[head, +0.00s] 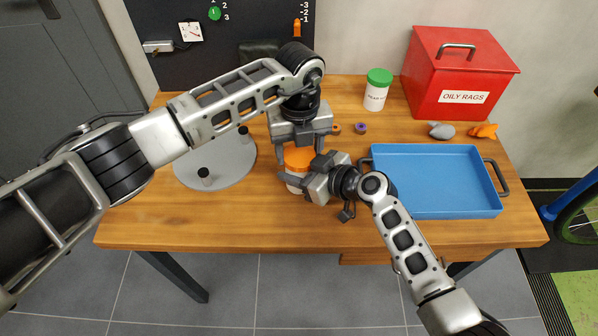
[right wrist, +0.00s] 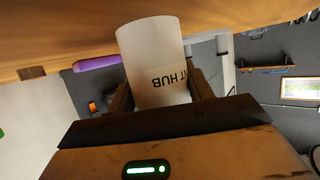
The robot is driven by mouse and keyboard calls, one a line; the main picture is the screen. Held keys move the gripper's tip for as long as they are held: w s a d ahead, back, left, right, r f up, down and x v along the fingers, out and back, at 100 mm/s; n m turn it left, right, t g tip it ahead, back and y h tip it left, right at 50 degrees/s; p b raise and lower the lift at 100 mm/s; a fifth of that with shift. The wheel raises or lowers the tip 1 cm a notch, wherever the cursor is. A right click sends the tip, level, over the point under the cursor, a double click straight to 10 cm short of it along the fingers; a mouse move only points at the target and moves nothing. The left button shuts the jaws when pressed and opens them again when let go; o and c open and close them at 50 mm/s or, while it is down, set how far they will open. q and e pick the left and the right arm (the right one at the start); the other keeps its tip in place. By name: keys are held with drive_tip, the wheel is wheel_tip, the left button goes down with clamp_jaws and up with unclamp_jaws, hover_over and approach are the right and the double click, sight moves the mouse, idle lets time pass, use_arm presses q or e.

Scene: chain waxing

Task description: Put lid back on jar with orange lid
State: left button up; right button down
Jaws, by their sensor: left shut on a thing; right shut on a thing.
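The orange lid (head: 300,158) is between the fingers of my left gripper (head: 300,153), which comes down from above and is shut on it. The white jar (head: 293,188) is right below the lid, mostly hidden by my grippers. My right gripper (head: 305,188) comes in from the right and is shut on the jar's body. In the right wrist view the jar (right wrist: 158,55) is between the fingers, with an upside-down label partly reading "HUB". The lid does not show there. I cannot tell whether the lid is seated on the jar or just above it.
A grey round plate (head: 215,165) with small dark-topped posts lies to the left. A blue tray (head: 435,210) is on the right. A green-lidded jar (head: 377,90), a red oily rags box (head: 460,75) and small grey and orange objects stand behind. The front of the wooden table (head: 230,225) is clear.

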use_arm(q)
drive_tip(key=o, duration=1.2)
drive_tip(key=shift+d+r, duration=0.1)
drive_tip(key=shift+r, duration=0.05)
drive_tip(key=r, duration=1.1)
drive_tip(key=shift+a+r, duration=0.2)
drive_tip(key=shift+r, duration=0.2)
use_arm(e)
drive_tip(key=c, duration=0.5)
unclamp_jaws()
drive_tip(key=shift+d, duration=0.1)
use_arm(q)
drive_tip(key=shift+f+b, duration=0.3)
drive_tip(key=shift+f, duration=0.05)
use_arm(e)
drive_tip(key=v, duration=1.6)
